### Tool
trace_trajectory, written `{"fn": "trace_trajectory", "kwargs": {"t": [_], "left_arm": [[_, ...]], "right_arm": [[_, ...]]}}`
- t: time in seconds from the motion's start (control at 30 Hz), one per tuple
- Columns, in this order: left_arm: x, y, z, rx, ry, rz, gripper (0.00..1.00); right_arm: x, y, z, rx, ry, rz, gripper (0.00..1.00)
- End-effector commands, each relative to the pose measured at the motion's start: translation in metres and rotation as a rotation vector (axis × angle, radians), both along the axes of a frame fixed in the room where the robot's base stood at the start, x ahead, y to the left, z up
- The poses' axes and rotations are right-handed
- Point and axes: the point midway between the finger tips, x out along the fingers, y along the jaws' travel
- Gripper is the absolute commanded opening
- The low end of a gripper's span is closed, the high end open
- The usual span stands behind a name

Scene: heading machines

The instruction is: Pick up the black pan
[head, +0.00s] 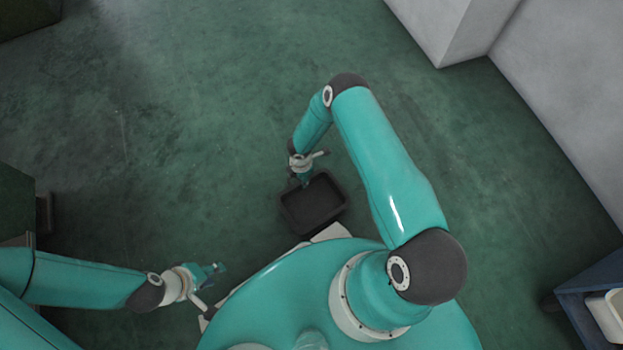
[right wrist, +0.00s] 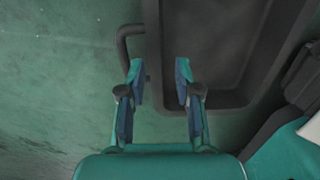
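The black pan (head: 314,204) is a dark rectangular tray on the green floor, just in front of my base. In the right wrist view the pan (right wrist: 225,50) fills the upper right, with a bar handle (right wrist: 124,44) on its left side. My right gripper (head: 305,180) is over the pan's upper left edge in the head view. In the right wrist view its fingers (right wrist: 160,80) are apart, with the pan's wall edge showing between them; I cannot tell whether they touch it. My left gripper (head: 217,269) is away to the left, pointing right, with nothing visible in it.
Green floor (head: 200,120) is open to the left of and beyond the pan. White blocks or walls (head: 540,90) stand at the upper right. A blue table with a white bin (head: 608,318) is at the lower right. A dark green cabinet (head: 15,205) stands at the left edge.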

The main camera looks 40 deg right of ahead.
Motion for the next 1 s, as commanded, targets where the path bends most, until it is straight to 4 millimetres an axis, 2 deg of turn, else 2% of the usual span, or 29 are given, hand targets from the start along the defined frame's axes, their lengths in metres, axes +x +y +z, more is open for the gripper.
{"fn": "trace_trajectory", "kwargs": {"t": [0.17,0.43,0.73,0.93,1.0], "left_arm": [[0.0,0.0,-0.007,0.0,0.0,0.0,0.39],[0.0,0.0,-0.029,0.0,0.0,0.0,0.39],[0.0,0.0,-0.029,0.0,0.0,0.0,0.39],[0.0,0.0,-0.029,0.0,0.0,0.0,0.39],[0.0,0.0,-0.029,0.0,0.0,0.0,0.39]], "right_arm": [[0.0,0.001,-0.012,0.001,0.001,0.001,0.33],[0.0,0.001,-0.05,0.0,0.001,-0.001,0.33],[0.0,0.001,-0.053,0.0,0.0,0.001,0.33],[0.001,0.001,-0.053,0.0,0.001,0.001,0.02],[0.001,0.002,-0.053,0.0,0.0,0.001,0.0]]}}
